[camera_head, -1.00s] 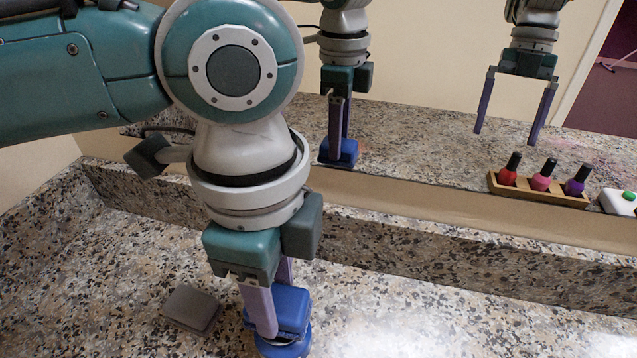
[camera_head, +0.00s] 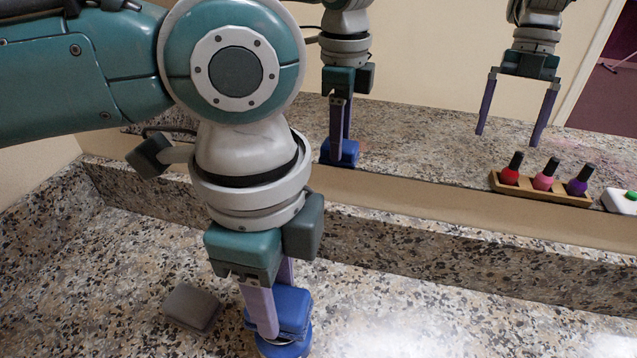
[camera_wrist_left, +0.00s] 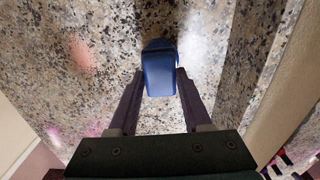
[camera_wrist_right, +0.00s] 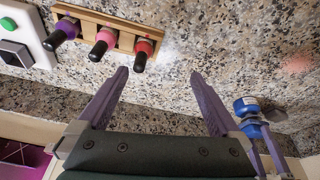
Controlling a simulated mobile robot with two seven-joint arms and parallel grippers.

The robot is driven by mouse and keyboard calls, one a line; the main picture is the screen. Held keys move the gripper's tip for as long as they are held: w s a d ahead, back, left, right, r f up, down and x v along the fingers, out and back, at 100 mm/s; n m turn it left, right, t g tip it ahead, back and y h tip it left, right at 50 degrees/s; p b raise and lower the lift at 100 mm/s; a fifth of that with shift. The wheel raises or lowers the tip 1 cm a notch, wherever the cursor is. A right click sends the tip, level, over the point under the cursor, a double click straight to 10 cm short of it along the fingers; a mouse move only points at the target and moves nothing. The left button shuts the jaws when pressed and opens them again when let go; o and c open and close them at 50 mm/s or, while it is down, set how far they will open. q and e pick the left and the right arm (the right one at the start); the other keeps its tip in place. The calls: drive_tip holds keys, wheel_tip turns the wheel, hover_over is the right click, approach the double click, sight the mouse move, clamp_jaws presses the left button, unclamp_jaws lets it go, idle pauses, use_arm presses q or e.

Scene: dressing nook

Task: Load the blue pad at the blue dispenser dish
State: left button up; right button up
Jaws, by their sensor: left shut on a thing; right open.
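My left gripper (camera_head: 274,312) is shut on the blue pad (camera_head: 293,309) and points down at the counter. The pad is right above the round blue dispenser dish (camera_head: 285,347) and seems to touch it; the fingers hide part of both. In the left wrist view the pad (camera_wrist_left: 159,76) is between the fingertips, covering most of the dish. The right wrist view shows the dish (camera_wrist_right: 243,104) and pad at its right side. My right gripper (camera_wrist_right: 158,75) is open and empty; the head view shows it only as a reflection.
A grey pad (camera_head: 191,306) lies left of the dish. A wooden rack (camera_wrist_right: 92,22) with purple, pink and red polish bottles stands near my right gripper, beside a white device (camera_wrist_right: 24,40) with a green button. A mirror behind the granite backsplash (camera_head: 480,251) reflects these.

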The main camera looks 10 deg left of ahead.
use_arm(q)
drive_tip(key=shift+f+b, duration=0.35)
drive_tip(key=shift+f, duration=0.55)
idle(0.5)
drive_tip(key=shift+r, duration=0.1)
idle(0.4)
wheel_tip(320, 180, up, 7)
drive_tip(key=p, duration=0.8)
drive_tip(key=shift+p, duration=0.35)
drive_tip(key=w+a+r+n+p, duration=0.25)
drive_tip(key=r+n, duration=0.25)
drive_tip(key=r, duration=0.4)
drive_tip(key=w+a+r+n+p, duration=0.1)
drive_tip(key=a+r+n+p, duration=0.2)
drive_tip(key=r, duration=0.6)
wheel_tip(320, 180, up, 51)
drive_tip(key=n+p, duration=1)
drive_tip(key=p, duration=3.2)
hover_over(276, 300)
drive_tip(key=s+a, duration=0.4)
drive_tip(key=a, duration=0.4)
drive_tip(key=shift+d+r, duration=0.1)
drive_tip(key=shift+r, duration=0.1)
